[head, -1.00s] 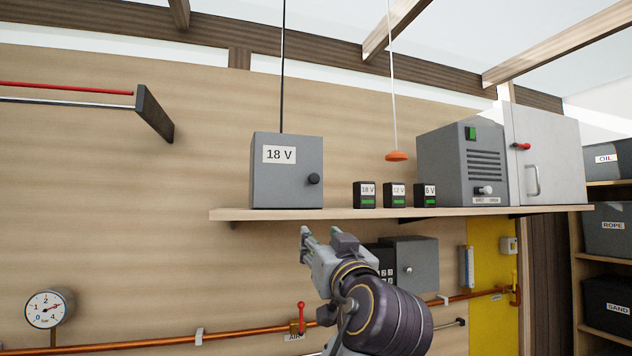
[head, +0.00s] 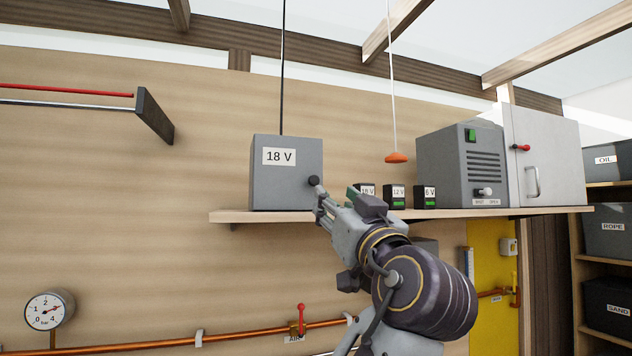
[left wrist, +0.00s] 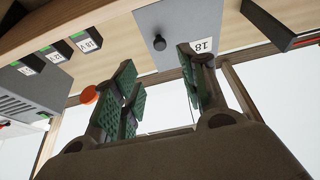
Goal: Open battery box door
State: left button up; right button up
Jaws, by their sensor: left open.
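The grey battery box (head: 280,185) with an "18 V" label stands on the wall shelf, its door shut. Its dark round knob (head: 314,181) is at the right side of the door. My left gripper (head: 320,200) is just below and in front of the knob, its fingertips close to it; I cannot tell whether they touch. In the left wrist view the gripper (left wrist: 160,92) is open with green pads, nothing between them. There the battery box (left wrist: 176,22) and the knob (left wrist: 159,43) show beyond the fingers, with a gap. My right gripper is not in view.
Small batteries marked 12 V (head: 395,196) and 6 V (head: 424,197) stand right of the box; another is partly behind my gripper. A grey vented unit (head: 462,165) is farther right. The shelf (head: 240,216) edge lies just under the box. An orange pull (head: 397,158) hangs above.

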aim_at(315, 180)
pick_arm(q)
jog(key=p+x, duration=0.4)
jog(key=x, duration=0.7)
jog(key=shift+r, duration=0.1)
jog(key=shift+p+x, duration=0.6)
jog(key=shift+x, duration=0.3)
jog(key=shift+w+a, duration=0.1)
jog(key=shift+w, duration=0.2)
jog(key=c, duration=0.9)
grip_shut()
